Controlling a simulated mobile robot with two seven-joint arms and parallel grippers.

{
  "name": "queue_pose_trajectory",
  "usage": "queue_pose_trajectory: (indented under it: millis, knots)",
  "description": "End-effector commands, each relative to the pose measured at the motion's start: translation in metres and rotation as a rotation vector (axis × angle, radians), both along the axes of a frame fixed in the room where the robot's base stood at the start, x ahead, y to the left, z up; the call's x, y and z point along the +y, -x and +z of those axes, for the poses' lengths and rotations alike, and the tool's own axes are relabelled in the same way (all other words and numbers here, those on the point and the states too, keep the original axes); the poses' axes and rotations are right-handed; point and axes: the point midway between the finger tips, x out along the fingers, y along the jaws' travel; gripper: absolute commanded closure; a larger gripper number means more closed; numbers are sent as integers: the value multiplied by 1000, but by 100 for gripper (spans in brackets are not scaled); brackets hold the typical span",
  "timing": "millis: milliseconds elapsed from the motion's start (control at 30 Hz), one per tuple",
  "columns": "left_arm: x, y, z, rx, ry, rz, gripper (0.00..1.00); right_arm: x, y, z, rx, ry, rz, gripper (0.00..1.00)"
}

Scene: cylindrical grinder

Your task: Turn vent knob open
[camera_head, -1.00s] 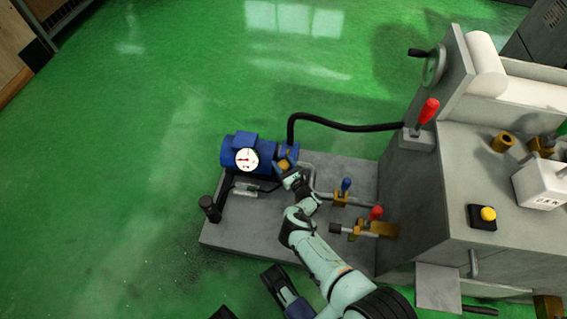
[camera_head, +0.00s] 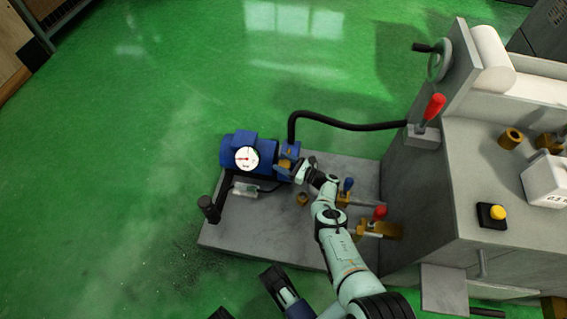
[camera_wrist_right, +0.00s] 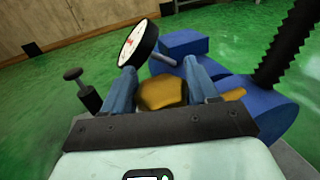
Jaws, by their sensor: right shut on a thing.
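The vent knob appears to be the brass-coloured knob (camera_wrist_right: 162,93) on the blue pump (camera_head: 243,175). My right gripper (camera_wrist_right: 163,80) is shut on this knob, with one blue finger on each side of it in the wrist view. In the head view the right gripper (camera_head: 298,168) is at the right end of the pump, and a little brass (camera_head: 284,163) shows beside it. The fingers hide part of the knob. My left gripper (camera_head: 247,293) is at the bottom edge of the head view, empty, with its two dark-tipped fingers apart.
A white-faced gauge (camera_head: 246,158) stands on the pump. A black hose (camera_head: 350,126) runs to the grey machine (camera_head: 425,215). Blue-handled (camera_head: 347,185) and red-handled (camera_head: 380,212) valves stand beside my right forearm. Green floor (camera_head: 120,180) lies open at left.

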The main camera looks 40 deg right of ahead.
Motion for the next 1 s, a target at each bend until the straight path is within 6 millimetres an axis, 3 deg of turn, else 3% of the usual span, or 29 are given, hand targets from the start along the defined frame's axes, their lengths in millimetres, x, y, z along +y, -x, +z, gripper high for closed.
queue_pose_trajectory:
  millis: [500, 533, 600, 1000]
  knots:
    - [0, 1, 0, 3, 1, 0, 57, 2, 1, -2, 4, 0, 14, 72]
    - [0, 1, 0, 3, 1, 0, 57, 2, 1, -2, 4, 0, 14, 35]
    - [0, 1, 0, 3, 1, 0, 57, 1, 1, -2, 3, 0, 13, 20]
    - [-1, -6, 4, -20, -1, -2, 57, 0, 0, 4, 1, 2, 11, 20]
